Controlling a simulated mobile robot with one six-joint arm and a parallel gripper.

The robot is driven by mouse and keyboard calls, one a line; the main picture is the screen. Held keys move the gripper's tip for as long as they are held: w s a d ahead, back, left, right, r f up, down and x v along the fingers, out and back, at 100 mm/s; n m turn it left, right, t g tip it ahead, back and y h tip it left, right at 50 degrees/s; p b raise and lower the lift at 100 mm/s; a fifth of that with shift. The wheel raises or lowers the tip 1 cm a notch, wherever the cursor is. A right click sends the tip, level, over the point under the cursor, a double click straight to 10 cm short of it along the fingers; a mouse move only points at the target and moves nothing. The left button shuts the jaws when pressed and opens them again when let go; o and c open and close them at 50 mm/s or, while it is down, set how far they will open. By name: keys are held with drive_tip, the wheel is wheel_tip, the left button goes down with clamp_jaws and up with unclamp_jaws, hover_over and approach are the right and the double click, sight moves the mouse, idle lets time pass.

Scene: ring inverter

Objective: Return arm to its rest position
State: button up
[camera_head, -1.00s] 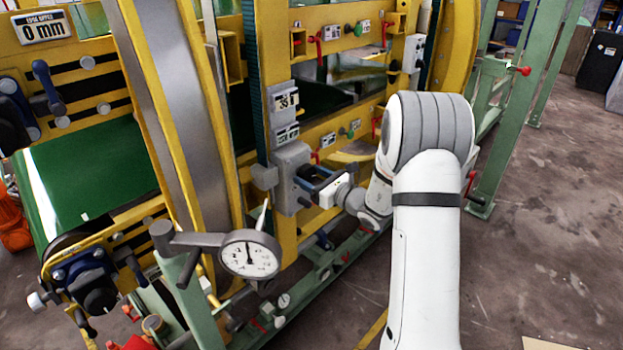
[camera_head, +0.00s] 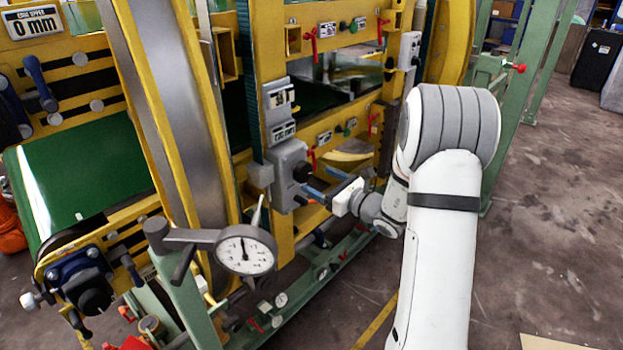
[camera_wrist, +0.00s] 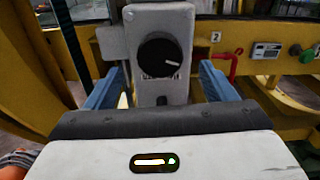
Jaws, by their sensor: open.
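My gripper (camera_head: 321,182) is open, with its blue fingers pointing at a grey box (camera_head: 287,168) on the yellow machine frame. In the wrist view, the two blue fingers of my gripper (camera_wrist: 160,88) stand apart on either side of the box's lower part. A black round knob (camera_wrist: 160,57) with a white mark sits on the box, ahead of the gap between the fingers. The knob also shows in the head view (camera_head: 303,171). The gripper holds nothing. My white arm comes in from the right of the head view.
A dial gauge (camera_head: 245,250) on a grey arm stands in front of the machine. Red levers (camera_head: 312,42) and a green post (camera_head: 520,95) are nearby. In the wrist view, a red handle (camera_wrist: 222,62) and a green button (camera_wrist: 306,55) lie to the right. Open floor (camera_head: 550,230) is at the right.

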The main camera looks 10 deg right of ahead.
drive_tip(key=shift+v, duration=1.25)
drive_tip(key=s+a+r+n+g, duration=0.3)
drive_tip(key=s+a+n+g, duration=0.95)
drive_tip(key=s+n, duration=0.35)
drive_tip(key=s+d+n+h, duration=0.8)
drive_tip(key=s+n+h, duration=0.2)
drive_tip(key=s+n, duration=0.2)
drive_tip(key=s, duration=0.2)
drive_tip(key=shift+s+d+r+h, duration=0.2)
drive_tip(key=shift+s+h, duration=0.1)
drive_tip(key=shift+s, duration=0.05)
drive_tip(key=shift+t, duration=0.25)
drive_tip(key=shift+c, duration=0.6)
